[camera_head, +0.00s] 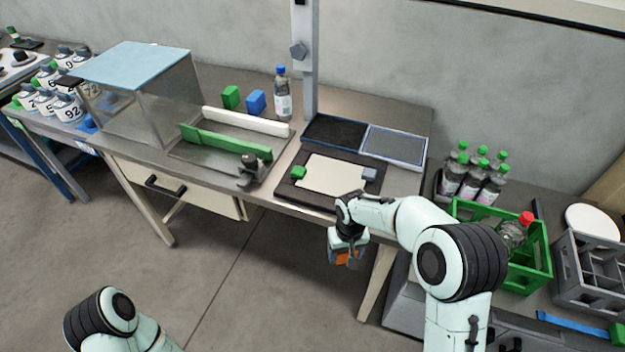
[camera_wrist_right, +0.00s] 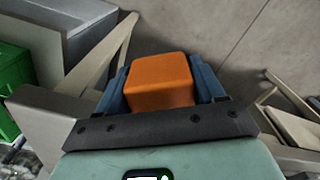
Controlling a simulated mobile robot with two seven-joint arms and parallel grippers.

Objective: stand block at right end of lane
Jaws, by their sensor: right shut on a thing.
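An orange block (camera_wrist_right: 160,82) sits between the blue fingers of my right gripper (camera_wrist_right: 165,90), which is shut on it. In the head view the right gripper (camera_head: 346,250) hangs over the floor in front of the table's front edge, with a bit of the orange block (camera_head: 343,258) showing. The lane (camera_head: 232,132) appears to be the grey strip between a green rail (camera_head: 225,142) and a white rail (camera_head: 246,121) on the table, up and left of the gripper. Only part of my left arm shows at the lower left; its gripper is out of frame.
A dark clamp-like part (camera_head: 250,170) stands by the green rail's right end. A green block (camera_head: 231,97), a blue block (camera_head: 256,102) and a bottle (camera_head: 282,95) stand behind the lane. A clear box (camera_head: 140,100) is left; a cream board (camera_head: 335,172) and green crate (camera_head: 530,268) are right.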

